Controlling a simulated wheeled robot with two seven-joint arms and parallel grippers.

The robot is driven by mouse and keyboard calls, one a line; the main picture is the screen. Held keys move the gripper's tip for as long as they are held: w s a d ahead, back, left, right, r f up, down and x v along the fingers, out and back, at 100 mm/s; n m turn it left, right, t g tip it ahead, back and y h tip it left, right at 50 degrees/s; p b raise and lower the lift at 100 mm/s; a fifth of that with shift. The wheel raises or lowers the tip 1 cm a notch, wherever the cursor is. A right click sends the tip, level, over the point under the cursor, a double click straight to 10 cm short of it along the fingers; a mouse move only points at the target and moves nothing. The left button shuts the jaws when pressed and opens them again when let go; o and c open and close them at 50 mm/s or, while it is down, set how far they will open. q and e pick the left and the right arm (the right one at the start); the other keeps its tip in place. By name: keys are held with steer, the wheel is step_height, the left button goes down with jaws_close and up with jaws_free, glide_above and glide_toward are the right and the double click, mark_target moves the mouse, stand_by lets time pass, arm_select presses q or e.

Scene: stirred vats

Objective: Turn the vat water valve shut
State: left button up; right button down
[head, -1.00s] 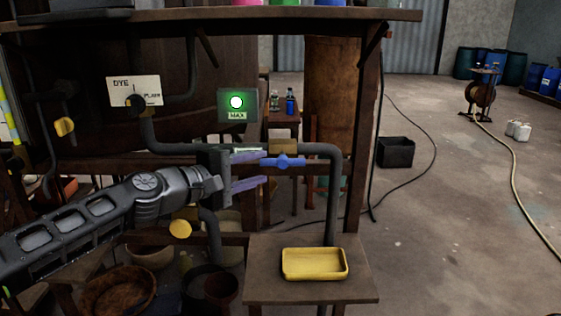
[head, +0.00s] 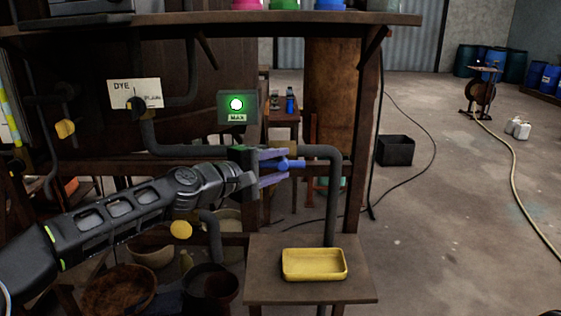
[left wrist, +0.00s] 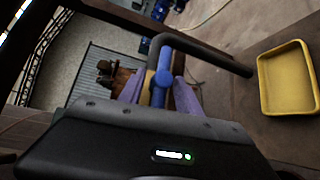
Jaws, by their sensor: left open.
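The water valve's blue handle (head: 292,164) sits on the dark grey pipe (head: 322,151) in front of the vat frame. It lies across, along the pipe's run. My left gripper (head: 286,167) reaches in from the left, its purple fingers open above and below the handle's near end. In the left wrist view the blue handle (left wrist: 165,76) stands between the two fingers, which look apart from it. A brass-coloured valve body (head: 287,147) is partly hidden behind.
A green-lit box marked MAX (head: 237,106) and a DYE/PLAIN card (head: 136,92) are above left. A yellow tray (head: 314,276) stands on a small wooden shelf (head: 265,285) below. A post rises just right of the pipe. Open floor lies further right.

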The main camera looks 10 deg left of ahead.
arm_select(q)
steer(key=shift+w+d, duration=0.25)
steer(key=shift+w, duration=0.05)
steer(key=shift+f, duration=0.1)
jaws_close()
stand_by(0.4)
